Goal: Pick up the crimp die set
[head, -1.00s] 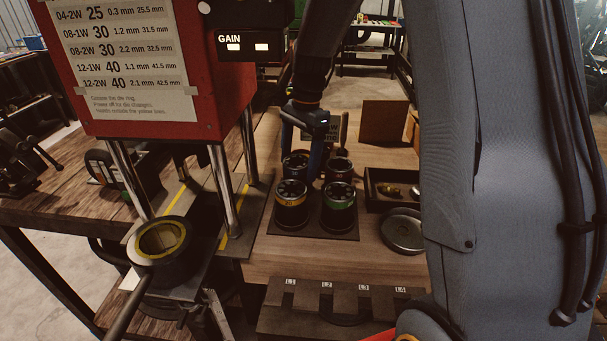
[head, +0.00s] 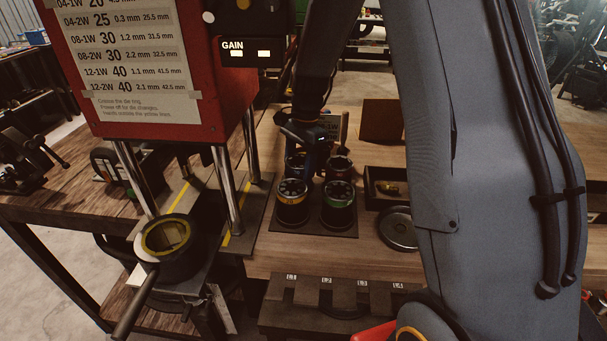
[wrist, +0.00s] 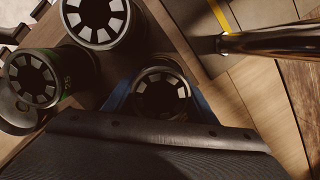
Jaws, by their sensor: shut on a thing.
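Several dark cylindrical dies with slotted tops stand on a dark plate (head: 318,230). The front left die (head: 292,204) has a yellow band and the front right die (head: 338,206) a green one. The back right die (head: 339,167) has a reddish band. My gripper (head: 308,152) is down at the back left die (head: 296,166), partly hiding it. In the wrist view, its blue fingers are shut on that die (wrist: 162,94), one on each side. The wrist view also shows the yellow-banded die (wrist: 101,20) and green-banded die (wrist: 34,78). The gripper body hides the lower part.
The red press (head: 160,75) stands close on the left on metal posts, with a ring-shaped die head (head: 166,236) below. A shallow round dish (head: 399,229) and an open box (head: 388,185) lie right of the dies. A labelled slotted rack (head: 335,300) is in front.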

